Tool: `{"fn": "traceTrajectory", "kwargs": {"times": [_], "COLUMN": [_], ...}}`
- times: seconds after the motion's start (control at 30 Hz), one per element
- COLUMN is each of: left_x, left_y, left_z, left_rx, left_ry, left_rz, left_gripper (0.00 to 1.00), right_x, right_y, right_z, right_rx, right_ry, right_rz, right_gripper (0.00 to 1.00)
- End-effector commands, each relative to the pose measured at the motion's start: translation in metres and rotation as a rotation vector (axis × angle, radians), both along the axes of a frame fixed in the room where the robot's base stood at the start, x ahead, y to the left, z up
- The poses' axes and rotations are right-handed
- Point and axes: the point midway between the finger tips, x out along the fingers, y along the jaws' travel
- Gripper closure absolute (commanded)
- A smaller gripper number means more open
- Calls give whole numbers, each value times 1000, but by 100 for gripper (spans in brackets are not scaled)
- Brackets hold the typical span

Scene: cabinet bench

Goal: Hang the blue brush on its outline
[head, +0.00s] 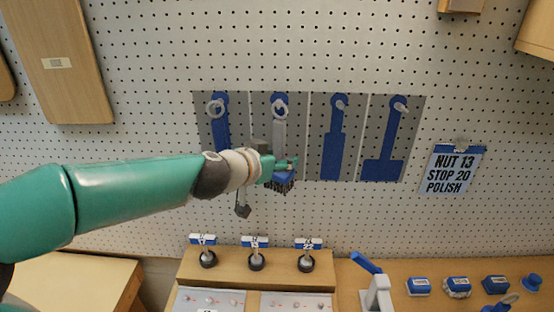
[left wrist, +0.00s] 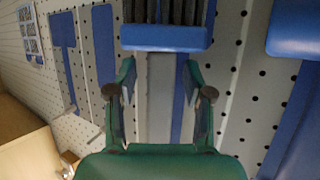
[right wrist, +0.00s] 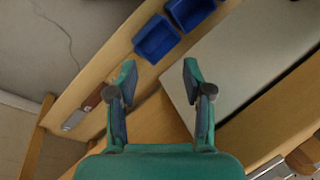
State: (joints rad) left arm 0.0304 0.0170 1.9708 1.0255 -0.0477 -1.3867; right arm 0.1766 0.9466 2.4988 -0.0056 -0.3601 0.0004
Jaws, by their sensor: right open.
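The blue brush has a blue head with dark bristles (head: 284,180) and a grey handle (head: 280,130). It hangs upright, head down, in front of the second grey panel from the left. The handle's top is at the panel's peg (head: 280,104), and blue outline shows around it. My left gripper (head: 280,164) is at the brush just above the head. In the left wrist view its fingers (left wrist: 158,95) stand apart on either side of the grey handle (left wrist: 160,120), with gaps visible; the blue head (left wrist: 165,38) is beyond them. My right gripper (right wrist: 157,85) is open and empty.
Blue outlines with pegs fill the panels to the right (head: 333,150) and (head: 385,168). A ring (head: 217,106) shows on the leftmost panel. A sign (head: 453,170) hangs at right. Below stand a wooden block with knobs (head: 256,262) and several blue items. Blue bins (right wrist: 156,38) lie beyond my right gripper.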

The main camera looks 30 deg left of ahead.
Motion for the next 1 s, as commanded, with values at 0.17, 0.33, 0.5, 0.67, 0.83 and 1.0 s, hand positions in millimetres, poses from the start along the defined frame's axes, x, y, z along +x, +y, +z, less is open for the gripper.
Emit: {"fn": "traceTrajectory", "kwargs": {"times": [0.17,0.33,0.5,0.67,0.83,1.0], "left_x": [0,-1,-9,-37,-78,-96], "left_y": [0,0,1,4,6,8], "left_z": [0,-1,2,4,4,3], "left_rx": [0,0,-1,2,1,2], "left_ry": [0,1,-1,-2,-3,-3], "left_rz": [-1,-1,0,1,1,0], "left_gripper": [45,45,45,45,45,45], "right_x": [0,0,0,0,0,0], "right_y": [0,0,0,0,0,0], "right_z": [0,0,0,0,0,0], "right_rx": [0,0,0,0,0,0], "right_ry": [0,0,0,0,0,0], "right_rz": [0,0,0,0,0,0], "right_gripper": [50,50,50,50,50,50]}}
